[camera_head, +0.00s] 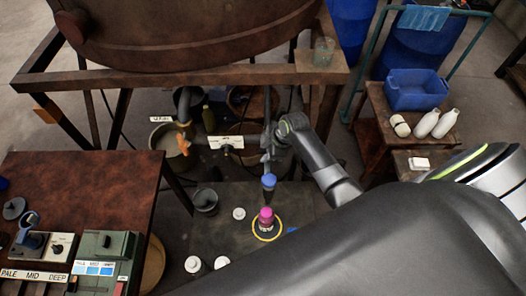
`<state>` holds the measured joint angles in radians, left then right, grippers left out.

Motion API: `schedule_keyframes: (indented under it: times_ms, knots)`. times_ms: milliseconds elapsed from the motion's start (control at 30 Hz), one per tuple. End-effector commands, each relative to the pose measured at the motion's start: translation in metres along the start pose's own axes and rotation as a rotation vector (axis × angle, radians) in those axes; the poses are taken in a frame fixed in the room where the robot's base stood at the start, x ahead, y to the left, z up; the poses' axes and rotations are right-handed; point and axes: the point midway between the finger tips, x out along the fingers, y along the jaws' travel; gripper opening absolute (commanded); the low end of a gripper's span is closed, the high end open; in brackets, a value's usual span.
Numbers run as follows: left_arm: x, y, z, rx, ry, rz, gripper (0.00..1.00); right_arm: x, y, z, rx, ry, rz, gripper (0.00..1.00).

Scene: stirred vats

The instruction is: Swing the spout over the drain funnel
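Under the large brown vat (190,30), a grey bent pipe (184,100) comes down at the left, with an orange handle (183,138) below it. It looks like the spout, but I cannot be sure. A pale round vessel (166,146) stands beneath it near a small white label; I cannot tell if this is the drain funnel. My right gripper (268,148) is by the grey pipework below the frame, right of the white tag (226,142). Its fingers are small and dark, so its opening and any contact are unclear. My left gripper is out of view.
A low dark table (225,245) holds a pink-topped bottle (265,217) on a yellow-ringed disc and several small containers. A blue-capped item (269,182) stands just below my gripper. At right, a wooden stand carries a blue bin (414,90) and white bottles. A rusty table (85,190) is at left.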

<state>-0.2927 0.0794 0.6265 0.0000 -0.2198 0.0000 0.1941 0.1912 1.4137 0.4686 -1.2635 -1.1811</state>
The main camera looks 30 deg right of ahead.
Motion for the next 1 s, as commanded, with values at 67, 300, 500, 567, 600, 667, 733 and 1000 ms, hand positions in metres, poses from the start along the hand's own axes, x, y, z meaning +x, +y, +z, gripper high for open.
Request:
schedule_keyframes:
  times_ms: [67,300,500,567,600,667,733,1000]
  knots:
    - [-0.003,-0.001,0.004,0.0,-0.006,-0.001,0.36,0.007,0.001,-0.001,0.002,0.0,-0.002,0.38]
    - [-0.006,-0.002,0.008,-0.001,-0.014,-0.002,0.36,0.023,0.001,-0.001,0.002,0.001,-0.001,0.38]
    - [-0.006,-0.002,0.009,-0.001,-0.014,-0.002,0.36,0.026,0.0,0.0,0.0,0.001,0.0,0.38]
    - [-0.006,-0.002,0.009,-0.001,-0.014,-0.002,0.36,0.026,0.0,0.0,0.0,0.001,0.0,0.38]
    - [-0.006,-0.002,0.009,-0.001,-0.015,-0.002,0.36,0.026,0.0,0.0,0.0,0.001,0.0,0.38]
    - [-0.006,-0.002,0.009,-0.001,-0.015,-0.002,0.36,0.026,0.0,0.0,0.0,0.001,0.0,0.38]
    - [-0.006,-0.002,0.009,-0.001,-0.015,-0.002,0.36,0.026,0.0,0.0,0.001,0.001,0.0,0.3]
    - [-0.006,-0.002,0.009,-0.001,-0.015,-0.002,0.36,0.026,0.0,0.0,0.001,0.0,0.0,0.0]
